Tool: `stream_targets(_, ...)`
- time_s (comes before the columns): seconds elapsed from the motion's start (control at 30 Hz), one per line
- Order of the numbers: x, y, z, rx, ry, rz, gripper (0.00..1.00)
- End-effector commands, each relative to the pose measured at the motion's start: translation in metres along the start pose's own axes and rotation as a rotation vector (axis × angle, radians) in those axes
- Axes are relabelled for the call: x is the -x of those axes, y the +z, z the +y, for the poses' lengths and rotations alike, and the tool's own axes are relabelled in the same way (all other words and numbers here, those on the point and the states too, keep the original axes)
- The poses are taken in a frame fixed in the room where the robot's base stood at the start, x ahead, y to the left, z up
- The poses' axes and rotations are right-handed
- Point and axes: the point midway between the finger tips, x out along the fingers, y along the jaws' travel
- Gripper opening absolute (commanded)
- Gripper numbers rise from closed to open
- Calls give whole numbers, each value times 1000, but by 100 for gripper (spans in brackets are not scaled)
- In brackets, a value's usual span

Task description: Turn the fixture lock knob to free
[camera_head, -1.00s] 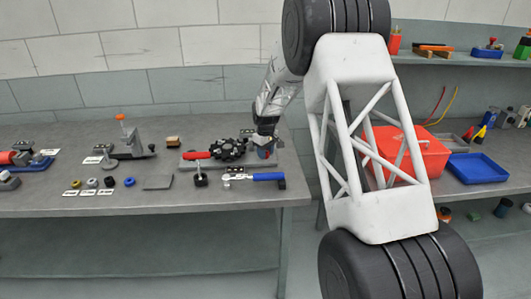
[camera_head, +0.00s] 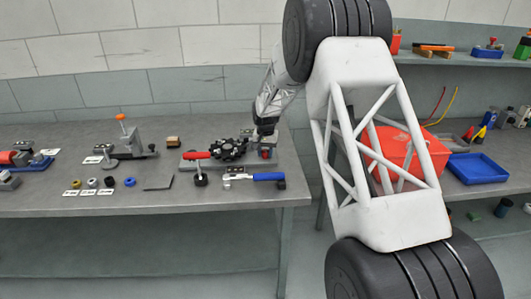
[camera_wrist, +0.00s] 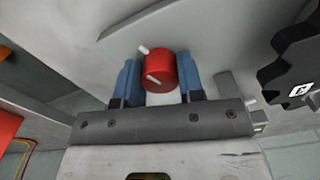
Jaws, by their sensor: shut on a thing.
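The red lock knob (camera_wrist: 161,70) has a white pointer bar. In the wrist view it sits between the blue fingers of my gripper (camera_wrist: 160,80), and the bar lies at a slant, its ends at the upper left and lower middle. My gripper is shut on the knob, with one finger on each side. In the head view my gripper (camera_head: 264,143) reaches down at the right end of the grey fixture plate (camera_head: 240,165), and a little red of the knob (camera_head: 265,154) shows under it. The knob's markings cannot be read.
A black toothed wheel (camera_head: 229,149) stands just left of my gripper; it also shows at the wrist view's right edge (camera_wrist: 296,80). A red-handled clamp (camera_head: 197,156) and a blue-handled clamp (camera_head: 268,177) are close by. A red bin (camera_head: 425,150) stands on the right bench.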

Motion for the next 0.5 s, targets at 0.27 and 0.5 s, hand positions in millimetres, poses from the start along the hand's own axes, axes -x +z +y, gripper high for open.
stream_targets(0.27, 1, 0, 0, -217, -1, 1, 12)
stream_targets(0.5, 1, 0, 0, -323, 0, 0, 12)
